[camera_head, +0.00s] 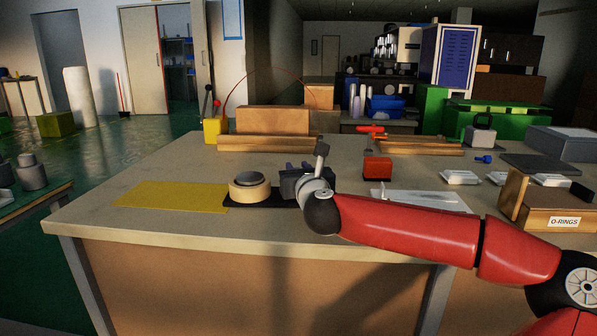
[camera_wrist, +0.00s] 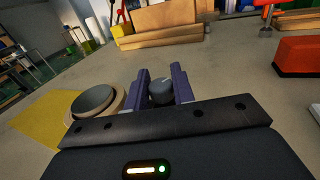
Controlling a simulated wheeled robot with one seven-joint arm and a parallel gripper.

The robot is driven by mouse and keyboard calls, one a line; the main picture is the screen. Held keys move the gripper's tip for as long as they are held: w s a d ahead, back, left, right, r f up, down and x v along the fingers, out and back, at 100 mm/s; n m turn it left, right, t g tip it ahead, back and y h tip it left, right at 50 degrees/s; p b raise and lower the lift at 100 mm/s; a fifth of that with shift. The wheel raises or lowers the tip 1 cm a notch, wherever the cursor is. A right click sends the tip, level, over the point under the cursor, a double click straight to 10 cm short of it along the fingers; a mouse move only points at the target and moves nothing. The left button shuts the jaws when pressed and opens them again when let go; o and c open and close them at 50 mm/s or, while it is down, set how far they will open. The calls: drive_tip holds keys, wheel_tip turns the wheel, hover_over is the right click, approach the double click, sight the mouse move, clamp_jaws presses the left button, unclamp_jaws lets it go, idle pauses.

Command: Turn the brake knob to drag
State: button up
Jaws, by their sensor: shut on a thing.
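The brake knob (camera_wrist: 161,91) is a dark grey round knob with a pale pointer line, which slants toward the upper right in the wrist view. My gripper (camera_wrist: 161,84) has its two purple fingers on either side of the knob, shut on it. In the head view my gripper (camera_head: 299,167) is low over the bench beside a round spool-like thing (camera_head: 249,187) with a tan rim and grey top. That round thing also shows in the wrist view (camera_wrist: 93,101), left of the fingers. No drag mark can be read, and the knob is hidden in the head view.
A yellow sheet (camera_head: 172,195) lies at the left, and a black mat (camera_head: 262,200) lies under the spool. A red block (camera_head: 377,168) stands to the right. Wooden blocks (camera_head: 272,120) stand behind. An O-RINGS bin (camera_head: 559,219) is at the far right.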

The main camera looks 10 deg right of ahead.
drive_tip(key=n+y+p, duration=0.1)
drive_tip(key=n+y, duration=0.1)
drive_tip(key=y, duration=0.1)
drive_tip(key=n+g+y+p, duration=0.1)
drive_tip(key=n+y+p, duration=0.1)
drive_tip(key=y, duration=0.1)
drive_tip(key=shift+d+r+y, duration=0.1)
drive_tip(key=shift+r+y, duration=0.1)
drive_tip(key=shift+y, duration=0.1)
drive_tip(key=shift+f+n+g+y+p, duration=0.15)
drive_tip(key=shift+n+g+y+p, duration=1.2)
drive_tip(key=shift+n+y, duration=0.5)
drive_tip(key=shift+g+y, duration=0.25)
drive_tip(key=shift+y, duration=0.2)
drive_tip(key=o, duration=1)
drive_tip(key=shift+f, duration=0.1)
drive_tip(key=shift+b+v, duration=0.3)
drive_tip(key=shift+v, duration=3.5)
drive_tip(key=shift+s, duration=0.1)
